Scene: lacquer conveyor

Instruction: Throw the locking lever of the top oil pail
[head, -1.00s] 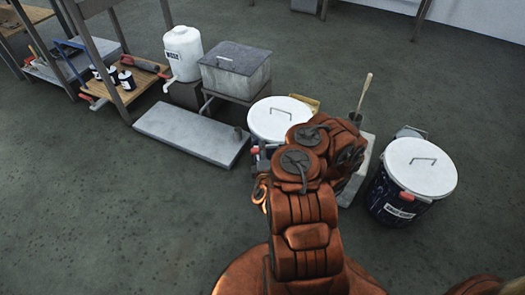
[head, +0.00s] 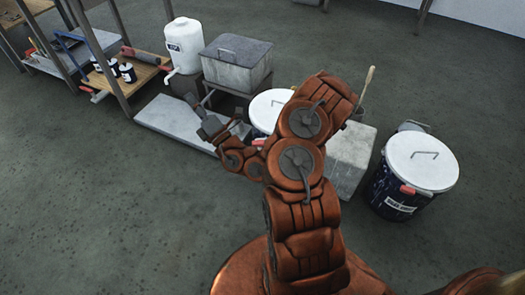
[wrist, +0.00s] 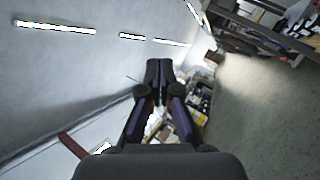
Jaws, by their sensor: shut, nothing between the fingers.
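Two pails with white lids stand on the floor in the head view. The middle pail (head: 266,105) is partly hidden behind my arm; a small reddish piece shows low at its front, but I cannot tell the lever's position. The right pail (head: 424,160) has a dark, speckled body, a white label too small to read, and a red-ended lever (head: 416,190) at its front rim. I cannot tell which is the top oil pail. My gripper (head: 190,100) is raised left of the middle pail, touching neither. In the wrist view its fingers (wrist: 158,68) are together and empty.
A grey slab (head: 160,118) lies left of the middle pail. A metal box (head: 237,68) and a white jug (head: 184,45) stand behind it. A pale block (head: 350,158) stands between the pails. The front left floor is clear.

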